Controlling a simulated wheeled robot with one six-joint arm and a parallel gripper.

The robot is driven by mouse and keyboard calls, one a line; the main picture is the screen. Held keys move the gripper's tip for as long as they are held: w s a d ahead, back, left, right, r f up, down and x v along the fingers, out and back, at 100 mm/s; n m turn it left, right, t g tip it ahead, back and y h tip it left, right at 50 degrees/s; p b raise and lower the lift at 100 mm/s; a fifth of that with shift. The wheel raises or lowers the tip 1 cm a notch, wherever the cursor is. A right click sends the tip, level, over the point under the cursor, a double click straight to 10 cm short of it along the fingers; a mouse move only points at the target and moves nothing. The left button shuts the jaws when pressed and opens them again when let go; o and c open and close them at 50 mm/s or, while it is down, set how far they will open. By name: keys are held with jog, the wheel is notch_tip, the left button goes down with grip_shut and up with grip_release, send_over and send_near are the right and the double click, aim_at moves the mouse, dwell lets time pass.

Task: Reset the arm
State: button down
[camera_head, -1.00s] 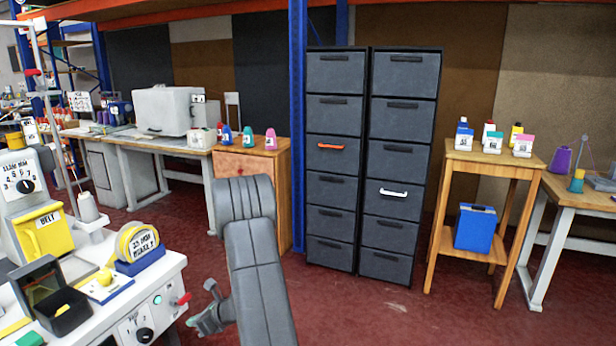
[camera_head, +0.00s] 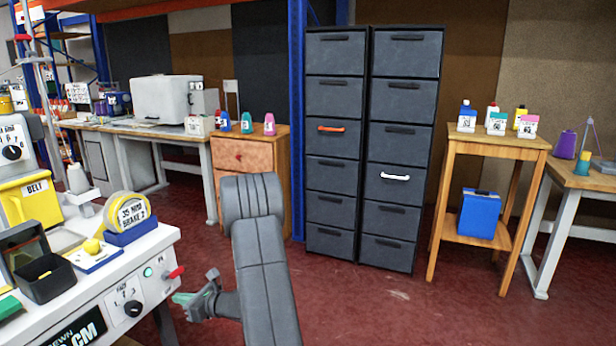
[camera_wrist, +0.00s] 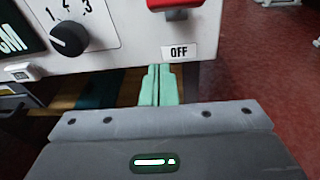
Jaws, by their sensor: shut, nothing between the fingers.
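My gripper (camera_head: 184,298) shows in the head view at the lower middle, beside the right end of the white machine table (camera_head: 98,284). In the wrist view my gripper (camera_wrist: 158,84) has its two green fingers together with nothing between them. The fingers point at the machine's front panel, just below the OFF label (camera_wrist: 179,52). I cannot tell whether they touch it. A red switch (camera_wrist: 174,5) is above that label, and a black dial (camera_wrist: 70,38) is to the left.
Two grey drawer cabinets (camera_head: 335,145) stand ahead. A wooden stand (camera_head: 492,143) with several bottles is at right. A wooden cabinet (camera_head: 252,160) is behind my arm. Red floor (camera_head: 390,310) is free at the lower right. A tape roll (camera_head: 128,212) sits on the machine table.

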jog(key=w+t+y+b, duration=0.1)
jog(key=b, duration=0.2)
jog(key=w+f+t+y+b, duration=0.1)
jog(key=b, duration=0.2)
jog(key=shift+d+f+y, duration=0.1)
jog(key=shift+f+y, duration=0.05)
jog(key=shift+y, duration=0.15)
jog(key=shift+b, duration=0.4)
